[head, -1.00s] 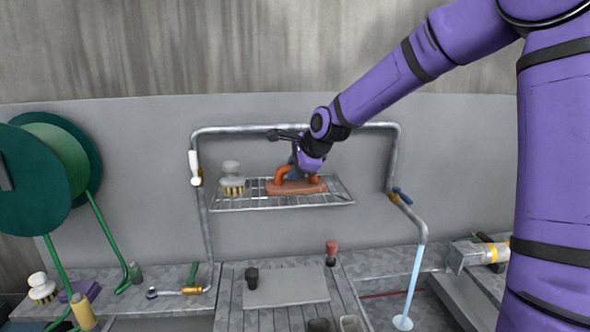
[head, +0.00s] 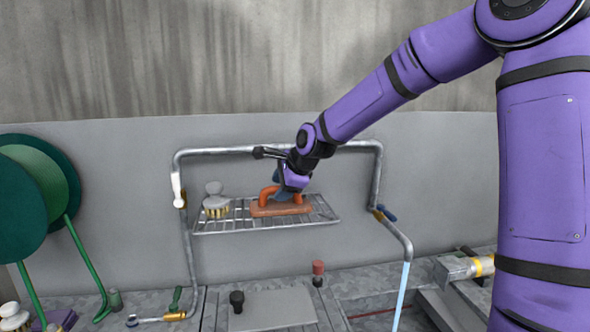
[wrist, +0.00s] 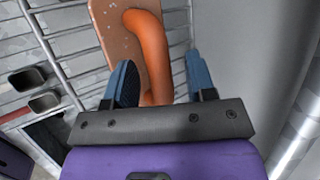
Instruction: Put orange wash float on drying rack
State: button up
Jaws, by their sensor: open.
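The orange wash float (head: 268,210) lies flat on the wire drying rack (head: 325,213) on the wall, towards the middle. It has a brownish base and an orange loop handle. My gripper (head: 283,194) is at the handle, above the base. In the wrist view, its two blue fingers (wrist: 162,84) are open, one on each side of the orange handle (wrist: 153,48). A gap shows between the handle and the right finger; I cannot tell if the left one touches. The rack's bars (wrist: 55,55) show to the left of the float in the wrist view.
A brush (head: 216,203) stands on the rack left of the float. A metal pipe (head: 250,148) frames the rack above and at both sides. A green hose reel (head: 45,185) is at the left. Below are a grey board (head: 272,309) and a red-topped object (head: 318,270).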

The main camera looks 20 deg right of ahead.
jog(key=v, duration=1)
jog(key=shift+r, duration=0.15)
dwell(0.5)
jog(key=shift+s+d+r, duration=0.1)
jog(key=shift+s, duration=0.1)
dwell(0.5)
jog(key=s+a+f+n+g+h, duration=0.3)
jog(key=s+f+n, duration=0.2)
jog(key=s+n, duration=0.3)
jog(key=s+d+r+n, duration=0.2)
jog(key=s+n, duration=0.3)
jog(key=s, duration=0.7)
jog(key=s+d+r+n+t, duration=0.1)
jog(key=s+n, duration=0.4)
jog(key=s, duration=0.7)
jog(key=shift+s+d+r+n, duration=0.4)
jog(key=shift+d+r, duration=0.2)
jog(key=shift+d, duration=0.6)
